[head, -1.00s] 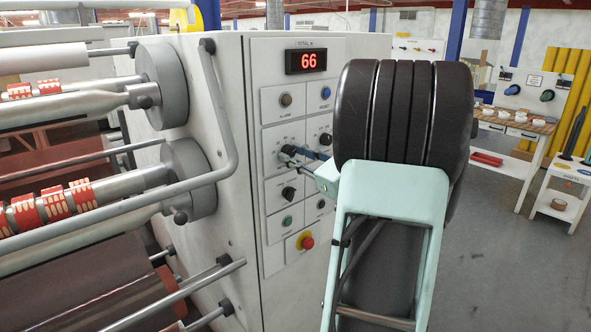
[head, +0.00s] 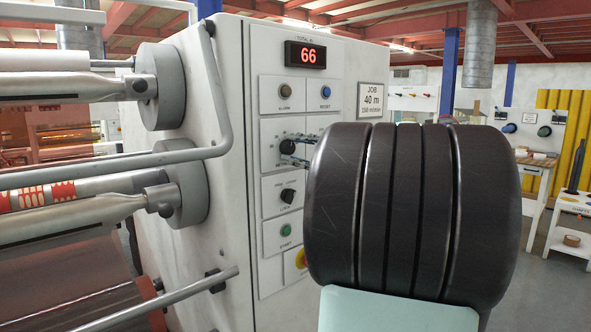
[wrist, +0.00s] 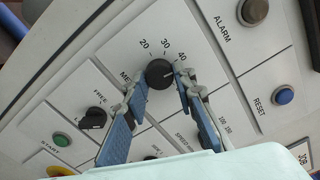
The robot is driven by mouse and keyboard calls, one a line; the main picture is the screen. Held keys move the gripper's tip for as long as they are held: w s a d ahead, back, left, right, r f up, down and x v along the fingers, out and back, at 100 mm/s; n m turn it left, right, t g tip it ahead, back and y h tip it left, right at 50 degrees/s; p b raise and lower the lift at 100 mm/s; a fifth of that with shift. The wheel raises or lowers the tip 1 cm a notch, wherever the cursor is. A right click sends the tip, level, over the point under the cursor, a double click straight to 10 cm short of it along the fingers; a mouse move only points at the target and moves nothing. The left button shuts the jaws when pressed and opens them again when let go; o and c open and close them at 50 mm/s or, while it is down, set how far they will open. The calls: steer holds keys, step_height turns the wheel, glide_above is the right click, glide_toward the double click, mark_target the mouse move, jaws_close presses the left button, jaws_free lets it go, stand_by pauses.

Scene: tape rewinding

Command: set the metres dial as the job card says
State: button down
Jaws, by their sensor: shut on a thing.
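The metres dial (wrist: 160,74) is a round black knob in the middle of the wrist view, with 20, 30 and 40 printed around it. A pale line on its face seems to point toward the 40 side. My gripper (wrist: 158,76) has its two blue-padded fingers on either side of the knob, shut on it. In the head view my gripper (head: 297,146) reaches the panel, and my dark wrist hides part of it. The job card (head: 372,101) reads 40 m and 150 m/min.
The display (head: 306,55) reads 66. An alarm button (wrist: 254,12), a blue reset button (wrist: 283,95), a black selector knob (wrist: 92,118) and a green start button (wrist: 62,139) surround the dial. The speed dial is mostly hidden by my finger. Metal rollers stand left of the panel.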

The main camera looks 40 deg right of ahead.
steer(key=shift+f+n+b, duration=0.1)
steer(key=shift+n+b, duration=0.9)
steer(key=shift+b, duration=0.15)
steer(key=c, duration=1.6)
jaws_free()
steer(key=shift+s, duration=0.15)
steer(key=s+d, duration=0.1)
steer(key=s, duration=1)
steer(key=shift+s, duration=0.4)
